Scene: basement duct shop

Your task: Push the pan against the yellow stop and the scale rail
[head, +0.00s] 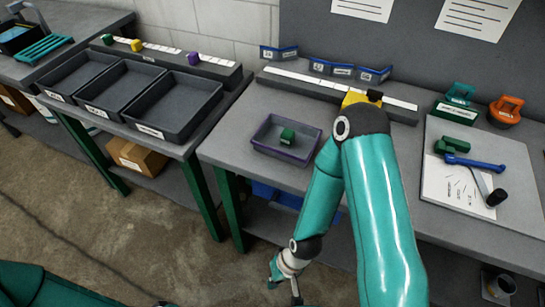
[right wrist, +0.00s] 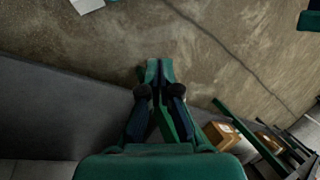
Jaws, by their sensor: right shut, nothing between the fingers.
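The pan (head: 262,150) is a shallow dark tray with a purple rim, with a small green block (head: 287,136) inside. It lies on the grey bench near its front left. The scale rail (head: 300,83), a long dark bar with a white strip, runs along the back. The yellow stop (head: 352,98) is at the rail, partly hidden by my right arm. A bare gap separates the pan from both. My right gripper (head: 283,284) hangs in front of the bench, below its top and apart from the pan. In the right wrist view its fingers (right wrist: 155,70) are shut and empty.
My right arm crosses the bench right of the pan. Blue labelled bins (head: 331,69) stand behind the rail. A white sheet (head: 455,185) with tools lies on the right. A second bench with black trays (head: 125,95) stands left, across a gap.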

